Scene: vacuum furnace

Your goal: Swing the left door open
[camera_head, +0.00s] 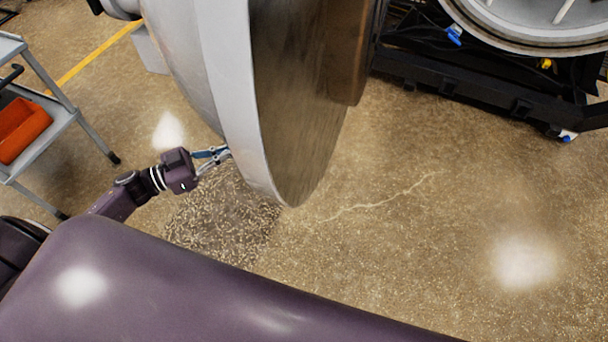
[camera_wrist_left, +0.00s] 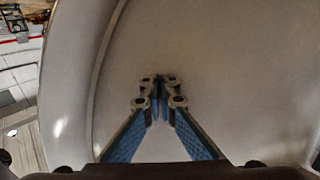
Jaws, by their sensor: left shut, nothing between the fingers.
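The left door (camera_head: 231,95) of the furnace is a large grey domed disc with a broad pale rim. It stands swung away from the round furnace opening (camera_head: 550,22), with its brownish inner face (camera_head: 305,100) toward the right. My left gripper (camera_head: 226,152) is at the lower left of the door, close to its outer side by the rim. In the left wrist view the door's grey surface (camera_wrist_left: 230,70) fills most of the picture. There the left gripper's blue fingers (camera_wrist_left: 160,84) are together and hold nothing. I cannot tell whether the fingertips touch the door. The right gripper is not in view.
A grey cart (camera_head: 50,107) with an orange bin (camera_head: 20,128) stands at the left. A black frame (camera_head: 480,98) with cables lies under the furnace opening. The speckled floor (camera_head: 400,230) to the right of the door is clear.

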